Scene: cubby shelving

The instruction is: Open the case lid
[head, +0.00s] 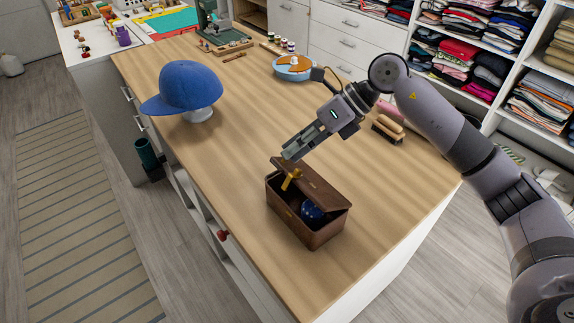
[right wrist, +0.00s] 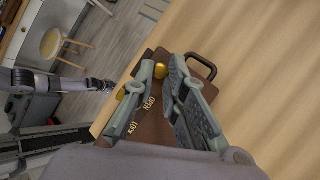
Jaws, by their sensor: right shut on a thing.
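The brown case (head: 322,238) stands on the wooden table near its front right edge. Its lid (head: 318,184) looks partly raised, and a dark blue round thing (head: 311,211) shows inside. A gold piece (head: 291,179) shows at the case's left end. My right gripper (head: 289,154) reaches down to the lid's upper left corner.
A blue cap (head: 184,87) on a stand is at the left of the table. A brush (head: 388,127) lies to the right of my right gripper. A blue bowl (head: 293,74) is farther back. The tabletop left of the case is clear.

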